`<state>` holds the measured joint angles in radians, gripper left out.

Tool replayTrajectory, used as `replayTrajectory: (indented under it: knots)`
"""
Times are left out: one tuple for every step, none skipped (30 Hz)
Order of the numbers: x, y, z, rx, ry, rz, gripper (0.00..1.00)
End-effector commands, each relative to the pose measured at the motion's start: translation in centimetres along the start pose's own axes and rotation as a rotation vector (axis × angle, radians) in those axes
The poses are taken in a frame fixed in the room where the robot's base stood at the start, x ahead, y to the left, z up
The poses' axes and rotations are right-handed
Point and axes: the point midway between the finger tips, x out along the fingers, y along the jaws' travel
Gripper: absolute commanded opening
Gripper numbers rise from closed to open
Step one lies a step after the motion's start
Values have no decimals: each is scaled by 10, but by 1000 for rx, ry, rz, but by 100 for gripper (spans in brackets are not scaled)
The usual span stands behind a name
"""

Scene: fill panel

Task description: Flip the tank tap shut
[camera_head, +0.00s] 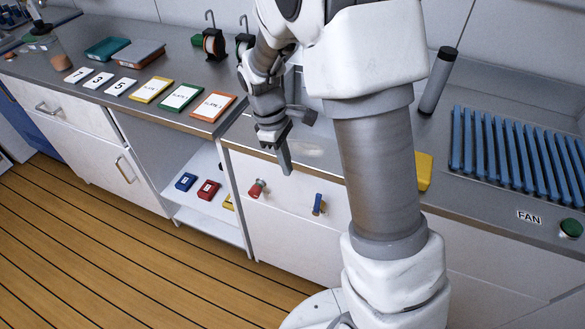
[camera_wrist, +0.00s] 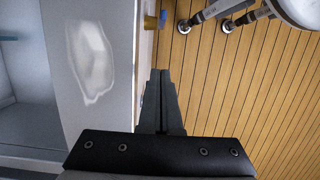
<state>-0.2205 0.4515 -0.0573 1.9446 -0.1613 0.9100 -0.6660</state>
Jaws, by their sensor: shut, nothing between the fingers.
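Two fittings are on the white cabinet front in the head view: a red-handled one (camera_head: 257,188) at left and a blue lever (camera_head: 318,204) at right. I cannot tell from labels which is the tank tap. A blue handle (camera_wrist: 163,19) with a brass-coloured part beside it shows at the top of the wrist view. My gripper (camera_head: 287,172) is shut and empty, pointing down in front of the counter edge, above and between the two fittings and apart from both. In the wrist view its fingertips (camera_wrist: 160,73) are together, short of the blue handle.
The grey counter (camera_head: 190,72) carries number cards, coloured plates (camera_head: 180,98), trays (camera_head: 137,54) and a blue rack (camera_head: 515,155). A wet-looking patch (camera_wrist: 90,62) shows on the counter. Open shelves (camera_head: 200,205) hold small coloured boxes. The wooden floor (camera_head: 120,250) in front is clear.

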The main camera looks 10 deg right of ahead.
Motion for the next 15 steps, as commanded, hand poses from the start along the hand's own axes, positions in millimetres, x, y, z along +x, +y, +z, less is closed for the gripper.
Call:
replayTrajectory:
  knots:
    - [14, 0, 0, -1, -3, -2, 0]
    - [20, -1, 0, -1, -3, -3, 0]
    - [30, -1, 0, -1, -4, -3, 0]
    - [36, -1, 0, -1, -4, -3, 0]
    - [43, -1, 0, -1, -3, -3, 0]
    - [52, -1, 0, -1, -3, -3, 0]
    - [58, -1, 0, 0, -4, -3, 0]
    - [64, -1, 0, 0, -3, -2, 0]
    - [73, -1, 0, 0, -4, -3, 0]
    - [78, -1, 0, -1, -3, -2, 0]
    - [84, -1, 0, 0, -2, -1, 0]
    - [81, 0, 9, 4, 0, 0, 0]
    - [82, 0, 14, 4, 0, 0, 0]
    - [82, 0, 18, 3, 1, 1, 0]
    - [84, 0, 23, 3, 1, 1, 0]
